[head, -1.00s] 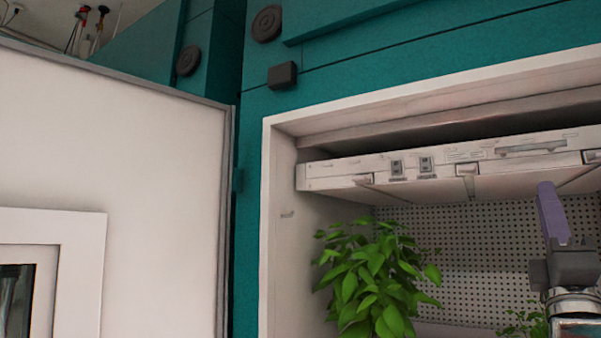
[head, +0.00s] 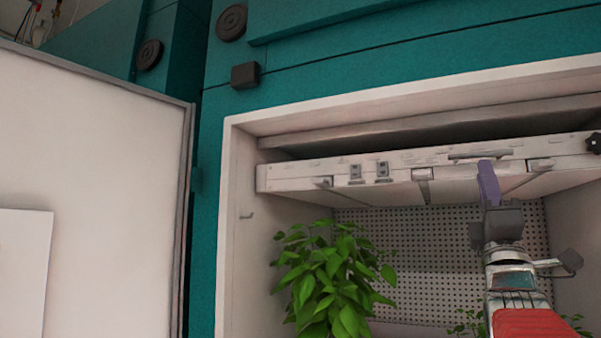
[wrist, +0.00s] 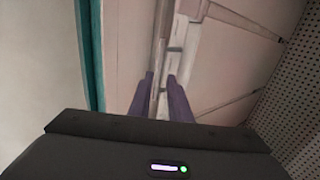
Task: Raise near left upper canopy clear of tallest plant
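The near left upper canopy (head: 400,185) is a pale flat panel at the top of the open chamber in the head view. Its front edge carries a grey handle bar (head: 480,154). The tall leafy plant (head: 335,280) stands below its left part, its top leaves close under the panel in the picture. My gripper (head: 488,175), with purple fingers, points up just below the handle. In the wrist view my gripper (wrist: 160,95) has its two fingers apart, with a pale strip of the canopy's edge showing between and beyond them. I cannot tell whether they touch it.
The white chamber door (head: 90,140) stands open at the left. A white frame (head: 231,200) surrounds the opening. Lower plants (head: 468,325) show behind my arm. A black knob (head: 593,143) is at the right end. A perforated wall (head: 420,250) closes the back.

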